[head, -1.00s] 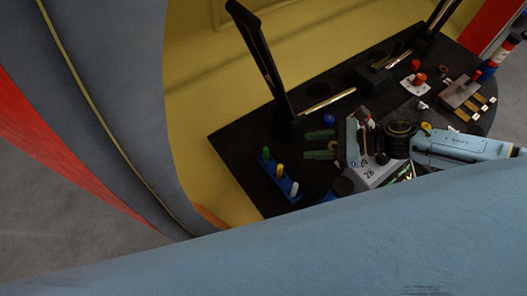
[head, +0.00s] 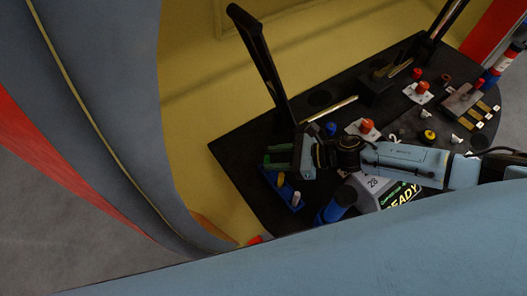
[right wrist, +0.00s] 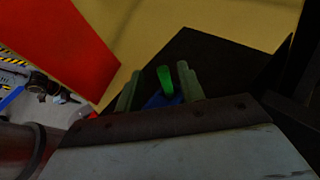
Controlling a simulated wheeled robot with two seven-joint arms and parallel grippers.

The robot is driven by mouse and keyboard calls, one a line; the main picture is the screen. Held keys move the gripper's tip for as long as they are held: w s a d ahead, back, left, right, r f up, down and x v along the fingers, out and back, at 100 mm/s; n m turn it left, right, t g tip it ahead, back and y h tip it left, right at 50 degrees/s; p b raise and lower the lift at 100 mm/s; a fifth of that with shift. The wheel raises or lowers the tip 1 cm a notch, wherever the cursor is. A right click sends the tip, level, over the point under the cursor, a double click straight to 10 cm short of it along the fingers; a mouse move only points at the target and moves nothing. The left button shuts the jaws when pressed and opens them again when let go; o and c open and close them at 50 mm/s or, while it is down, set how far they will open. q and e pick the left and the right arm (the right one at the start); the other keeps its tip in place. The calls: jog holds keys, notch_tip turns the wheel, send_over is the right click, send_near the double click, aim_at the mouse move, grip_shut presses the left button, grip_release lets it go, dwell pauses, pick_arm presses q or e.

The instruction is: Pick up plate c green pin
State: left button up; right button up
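The blue plate (head: 288,191) with a yellow pin (head: 281,180) and a white pin (head: 296,198) sits at the left end of the black table in the head view. My right gripper (head: 267,157) is over its far end with its fingers pointing left; there it hides the green pin. In the right wrist view, the green pin (right wrist: 165,83) stands between the two open fingers, nearer the right one, with visible gaps. Part of the blue plate (right wrist: 155,101) shows below it. My left gripper is not in view.
A blue cylinder (head: 336,205) and a grey box with a lit READY display (head: 402,196) stand near my right arm. A tall black post (head: 262,65) rises behind the gripper. Red-knobbed plates (head: 418,92) and other parts lie farther right on the black table (head: 235,150).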

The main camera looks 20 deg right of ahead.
jog(key=shift+x, duration=1.35)
grip_shut()
